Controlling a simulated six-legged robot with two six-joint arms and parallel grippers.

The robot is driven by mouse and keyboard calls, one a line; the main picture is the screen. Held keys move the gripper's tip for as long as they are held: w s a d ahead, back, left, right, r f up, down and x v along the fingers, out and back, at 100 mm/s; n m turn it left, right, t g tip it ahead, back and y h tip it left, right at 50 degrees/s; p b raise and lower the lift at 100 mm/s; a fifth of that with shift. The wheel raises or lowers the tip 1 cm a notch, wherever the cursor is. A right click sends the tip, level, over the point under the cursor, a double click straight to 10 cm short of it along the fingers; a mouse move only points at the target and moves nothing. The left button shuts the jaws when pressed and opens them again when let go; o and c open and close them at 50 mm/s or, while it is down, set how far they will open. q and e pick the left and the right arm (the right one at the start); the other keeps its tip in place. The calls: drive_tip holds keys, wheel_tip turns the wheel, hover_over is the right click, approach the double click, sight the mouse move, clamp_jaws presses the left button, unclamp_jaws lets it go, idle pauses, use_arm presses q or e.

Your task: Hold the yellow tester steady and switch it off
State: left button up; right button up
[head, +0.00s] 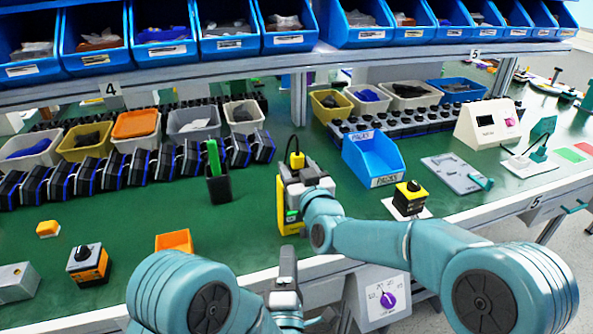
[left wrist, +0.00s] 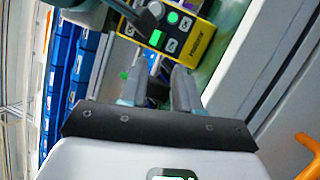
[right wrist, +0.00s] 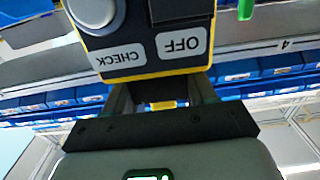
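The yellow tester (head: 290,212) stands on the green bench, partly hidden by my right arm in the head view. In the right wrist view its dark face (right wrist: 150,30) fills the top, with upside-down OFF and CHECK labels, a black knob part and a grey round button. My right gripper (right wrist: 162,98) is at its top end; its fingers are apart and their tips are hidden behind the tester's edge. In the left wrist view the tester (left wrist: 182,32) shows lit green parts. My left gripper (left wrist: 158,75) is open and empty, apart from the tester, near the bench's front edge.
A blue bin (head: 372,160) and a small yellow-black switch (head: 409,197) are right of the tester. A black holder with a green item (head: 215,170) stands left. An orange tray (head: 174,242) is near the front. A purple dial panel (head: 385,298) hangs below the edge.

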use_arm(q)
clamp_jaws()
drive_tip(key=d+m+h, duration=0.1)
drive_tip(key=m, duration=0.4)
drive_tip(key=d+f+m+g+h, duration=0.1)
drive_tip(key=m, duration=0.4)
drive_tip(key=d+m+h, duration=0.1)
drive_tip(key=m, duration=0.4)
drive_tip(key=shift+s+d+f, duration=0.1)
drive_tip(key=shift+s+f, duration=0.2)
drive_tip(key=shift+f, duration=0.1)
drive_tip(key=a+r+m+g+h, duration=0.1)
drive_tip(key=a+r+m+h, duration=0.1)
drive_tip(key=m, duration=1.2)
drive_tip(key=a+r+m+g+h, duration=0.1)
drive_tip(key=a+r+m, duration=0.3)
drive_tip(key=m, duration=1.1)
drive_tip(key=a+h, duration=0.1)
drive_tip(key=a, duration=0.1)
drive_tip(key=shift+s+a+r+h, duration=0.3)
drive_tip(key=shift+s+a+h, duration=0.05)
drive_tip(key=shift+a+h, duration=0.05)
